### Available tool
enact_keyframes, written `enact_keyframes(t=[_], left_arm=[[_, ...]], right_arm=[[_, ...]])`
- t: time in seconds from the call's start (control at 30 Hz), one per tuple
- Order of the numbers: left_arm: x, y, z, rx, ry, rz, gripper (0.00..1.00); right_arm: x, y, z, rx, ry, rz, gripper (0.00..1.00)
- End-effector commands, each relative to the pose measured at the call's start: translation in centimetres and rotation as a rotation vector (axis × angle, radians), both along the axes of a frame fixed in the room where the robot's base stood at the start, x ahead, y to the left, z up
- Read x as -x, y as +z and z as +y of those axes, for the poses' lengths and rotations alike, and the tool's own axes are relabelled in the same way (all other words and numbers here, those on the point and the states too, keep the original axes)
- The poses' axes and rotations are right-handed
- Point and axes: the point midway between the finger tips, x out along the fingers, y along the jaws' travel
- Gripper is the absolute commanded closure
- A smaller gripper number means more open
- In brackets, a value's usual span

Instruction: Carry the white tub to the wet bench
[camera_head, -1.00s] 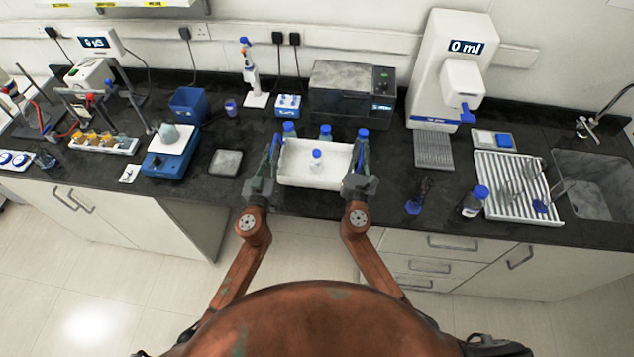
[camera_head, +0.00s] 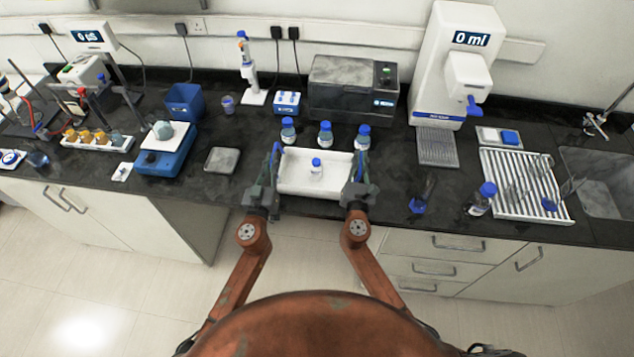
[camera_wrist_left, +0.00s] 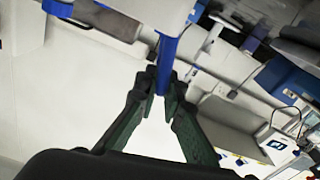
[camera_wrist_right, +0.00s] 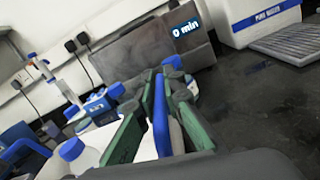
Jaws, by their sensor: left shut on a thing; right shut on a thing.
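The white tub (camera_head: 290,184) is held level between my two grippers at the front edge of the dark bench (camera_head: 235,190) in the head view. A small blue-capped bottle (camera_head: 316,169) stands inside it. My left gripper (camera_head: 272,168) is shut on the tub's left side; the left wrist view shows its fingers closed on a blue handle (camera_wrist_left: 168,62). My right gripper (camera_head: 358,168) is shut on the right side, on a blue handle (camera_wrist_right: 161,118) in the right wrist view. I cannot tell whether the tub's underside touches the bench.
Three blue-capped bottles (camera_head: 325,135) stand in a row just behind the tub. A grey slab (camera_head: 222,160) and a blue balance (camera_head: 163,160) are left. A dark item with a blue end (camera_head: 420,195), a bottle (camera_head: 482,198), a white rack (camera_head: 525,190) and a sink (camera_head: 600,180) are right.

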Motion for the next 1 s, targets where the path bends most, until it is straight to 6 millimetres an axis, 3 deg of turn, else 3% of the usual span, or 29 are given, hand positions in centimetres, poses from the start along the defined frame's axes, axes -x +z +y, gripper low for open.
enact_keyframes(t=[0.27,0.63,0.77,1.0], left_arm=[[0.0,0.0,0.0,0.000,-0.001,0.000,0.75],[0.5,-0.2,0.1,0.001,0.000,0.001,0.74],[2.3,-0.3,0.5,0.002,0.002,0.003,0.74],[7.2,-0.6,1.4,0.004,0.002,0.003,0.74]], right_arm=[[0.0,0.0,0.0,0.001,0.000,0.000,0.74],[0.0,-0.1,0.0,0.000,0.000,0.000,0.74],[0.0,-0.1,0.0,0.000,0.000,0.000,0.74],[0.0,-0.1,0.0,0.000,0.000,0.000,0.74]])
